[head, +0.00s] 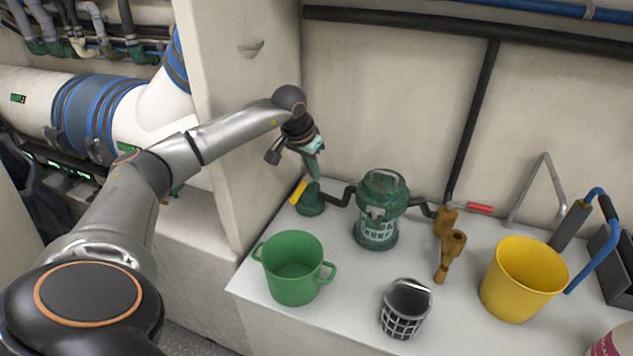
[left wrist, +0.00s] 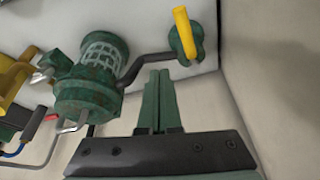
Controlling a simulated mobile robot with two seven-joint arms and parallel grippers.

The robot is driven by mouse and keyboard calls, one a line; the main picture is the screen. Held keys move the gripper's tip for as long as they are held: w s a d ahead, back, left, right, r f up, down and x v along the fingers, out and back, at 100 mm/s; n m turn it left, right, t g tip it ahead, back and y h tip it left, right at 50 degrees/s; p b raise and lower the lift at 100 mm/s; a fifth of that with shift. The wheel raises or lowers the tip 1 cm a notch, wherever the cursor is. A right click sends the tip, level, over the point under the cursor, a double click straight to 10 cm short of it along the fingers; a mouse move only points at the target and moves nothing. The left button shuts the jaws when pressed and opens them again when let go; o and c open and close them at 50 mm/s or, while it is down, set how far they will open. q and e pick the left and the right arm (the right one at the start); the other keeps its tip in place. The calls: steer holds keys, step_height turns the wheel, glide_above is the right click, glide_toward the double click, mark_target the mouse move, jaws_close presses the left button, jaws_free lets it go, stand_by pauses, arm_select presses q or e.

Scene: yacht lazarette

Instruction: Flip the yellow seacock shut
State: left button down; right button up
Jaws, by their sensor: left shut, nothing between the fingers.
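The yellow seacock handle (head: 299,191) sits on a green valve body (head: 311,204) at the back left of the white bench, left of the strainer. In the left wrist view the yellow handle (left wrist: 184,32) stands out from the round green valve, beyond my fingertips. The fingertips partly cover the valve in the head view. My right gripper is not in view.
A green strainer (head: 380,212) joins the valve by a black pipe. A red-handled valve (head: 480,208) lies right of it. A green pot (head: 290,278), a mesh basket (head: 404,310), a brass fitting (head: 450,255) and a yellow bucket (head: 522,280) stand in front. A wall rises at left.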

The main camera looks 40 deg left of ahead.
arm_select(q)
steer(key=r, duration=0.1)
steer(key=a+r, duration=0.1)
steer(key=r, duration=0.1)
steer(key=s+r, duration=0.1)
steer(key=r, duration=0.1)
steer(key=shift+a, duration=0.4)
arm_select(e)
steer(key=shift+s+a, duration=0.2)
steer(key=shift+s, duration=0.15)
arm_select(q)
steer(key=shift+f, duration=0.1)
